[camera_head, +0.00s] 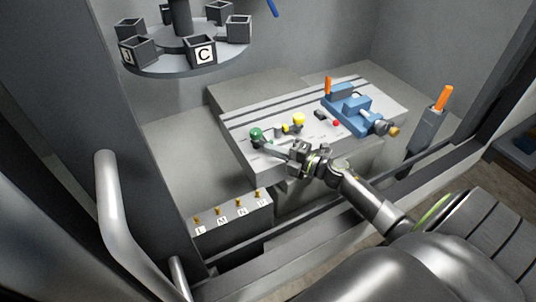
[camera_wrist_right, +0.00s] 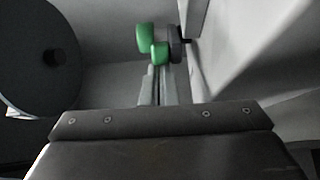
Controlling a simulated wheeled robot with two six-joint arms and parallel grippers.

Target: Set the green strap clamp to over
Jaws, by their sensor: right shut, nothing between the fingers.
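The green strap clamp (camera_head: 256,134) stands at the left front corner of the slotted grey table in the head view, with a rounded green part on a dark base. In the right wrist view its green parts (camera_wrist_right: 161,53) are just past my fingertips. My right gripper (camera_head: 266,147) reaches in from the lower right, shut and empty, its tips close to the clamp's front. I cannot tell whether they touch it. My left gripper is not in view.
A yellow-topped clamp (camera_head: 298,119), a red knob (camera_head: 336,123) and a blue vise (camera_head: 352,107) are on the slotted table (camera_head: 235,125). A round carousel (camera_head: 165,62) with boxes hangs at upper left. A lettered switch box (camera_head: 240,222) stands in front.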

